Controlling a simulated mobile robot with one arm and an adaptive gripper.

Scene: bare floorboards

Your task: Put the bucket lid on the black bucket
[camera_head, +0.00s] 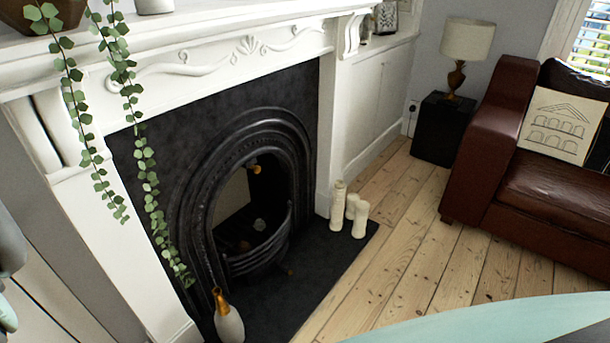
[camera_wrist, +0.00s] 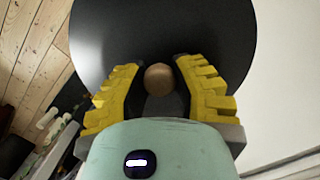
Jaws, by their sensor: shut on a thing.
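The bucket lid (camera_wrist: 165,30) is a flat black disc with a round wooden knob (camera_wrist: 159,77). In the wrist view it fills the upper middle. My gripper (camera_wrist: 157,68) has its yellow ribbed fingers on both sides of the knob and is shut on it. The lid's lower edge is partly hidden behind the fingers. The lid is not seen in the head view. No black bucket shows in either view.
In the head view a black fireplace (camera_head: 250,170) with a white mantel (camera_head: 190,50) stands at left. A white vase (camera_head: 228,322) and several white candles (camera_head: 350,208) stand on the dark hearth (camera_head: 320,265). A brown sofa (camera_head: 480,150) stands at right. Bare floorboards (camera_head: 420,240) lie between.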

